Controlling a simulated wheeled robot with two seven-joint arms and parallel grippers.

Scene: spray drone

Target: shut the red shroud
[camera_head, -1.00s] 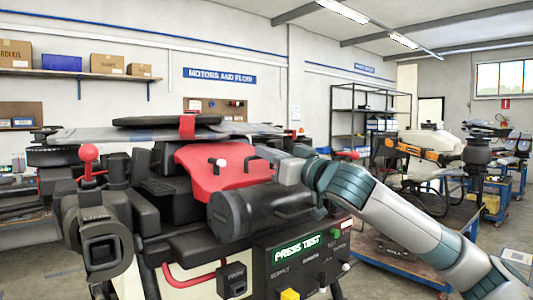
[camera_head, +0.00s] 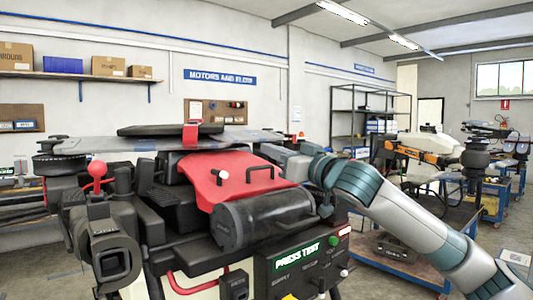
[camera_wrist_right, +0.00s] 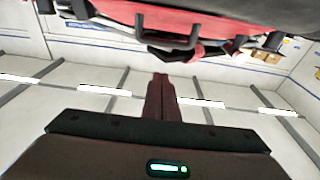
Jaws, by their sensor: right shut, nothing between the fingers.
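The red shroud (camera_head: 225,180) is a curved panel on top of the dark drone, sloping down toward the front, with a black bar handle (camera_head: 260,173) and a small white-tipped knob (camera_head: 220,175). In the right wrist view a red panel (camera_wrist_right: 225,14) crosses the top, with a dark bar below it. My right gripper (camera_head: 272,152) is at the right rear edge of the shroud, partly hidden; whether it touches cannot be told. Its fingers (camera_wrist_right: 160,95) are shut and empty in the wrist view, below the bar. My left gripper is not in view.
A black cylinder (camera_head: 265,219) lies in front of the shroud, above the press test panel (camera_head: 297,257). A red ball-topped lever (camera_head: 97,170) stands at the left. A flat dark slab (camera_head: 170,129) is behind the shroud. Other drones on carts stand at the right.

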